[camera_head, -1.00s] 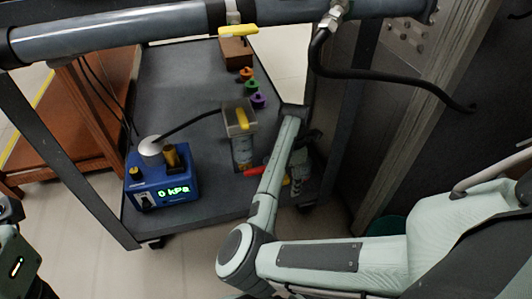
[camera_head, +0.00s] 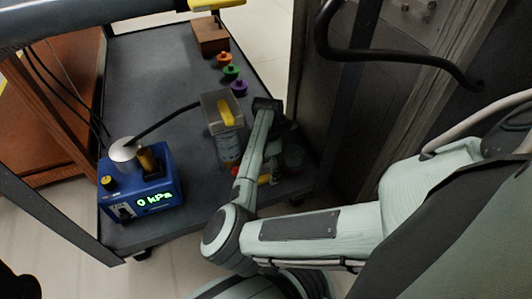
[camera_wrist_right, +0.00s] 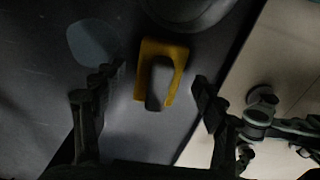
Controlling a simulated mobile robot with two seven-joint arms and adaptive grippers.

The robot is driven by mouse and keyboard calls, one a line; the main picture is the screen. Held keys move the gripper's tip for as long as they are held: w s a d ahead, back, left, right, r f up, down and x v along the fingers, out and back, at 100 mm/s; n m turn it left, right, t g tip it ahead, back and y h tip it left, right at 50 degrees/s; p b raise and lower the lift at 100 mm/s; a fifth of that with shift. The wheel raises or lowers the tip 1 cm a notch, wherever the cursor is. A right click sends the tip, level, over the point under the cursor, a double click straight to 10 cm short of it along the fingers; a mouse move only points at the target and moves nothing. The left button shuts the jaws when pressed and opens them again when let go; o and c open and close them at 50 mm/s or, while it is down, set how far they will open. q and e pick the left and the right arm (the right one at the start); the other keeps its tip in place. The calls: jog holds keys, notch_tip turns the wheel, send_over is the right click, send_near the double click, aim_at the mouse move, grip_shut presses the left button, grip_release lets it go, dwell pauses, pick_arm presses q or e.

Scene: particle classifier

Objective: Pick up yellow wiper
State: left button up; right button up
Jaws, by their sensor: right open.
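In the right wrist view, the yellow wiper (camera_wrist_right: 175,52), a yellow pad with a dark grey grip, lies on the dark cart surface. It shows between the two fingers of my right gripper (camera_wrist_right: 159,80), which are spread apart with visible gaps on both sides. In the head view, my forearm mostly hides the right gripper and the spot below it. A small yellow patch (camera_head: 264,180) shows beside the arm there; I cannot tell if it is the wiper. My left gripper cannot be made out; only a dark shape is at the lower left edge.
The grey cart (camera_head: 150,75) carries a blue pressure unit (camera_head: 150,195) reading 0 kPa, a clear container (camera_head: 222,115) with a yellow part, several coloured knobs (camera_head: 230,72) and a brown block (camera_head: 211,38).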

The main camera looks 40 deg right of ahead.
jog(key=shift+f, duration=0.15)
jog(key=c, duration=1.3)
jog(key=shift+o, duration=0.2)
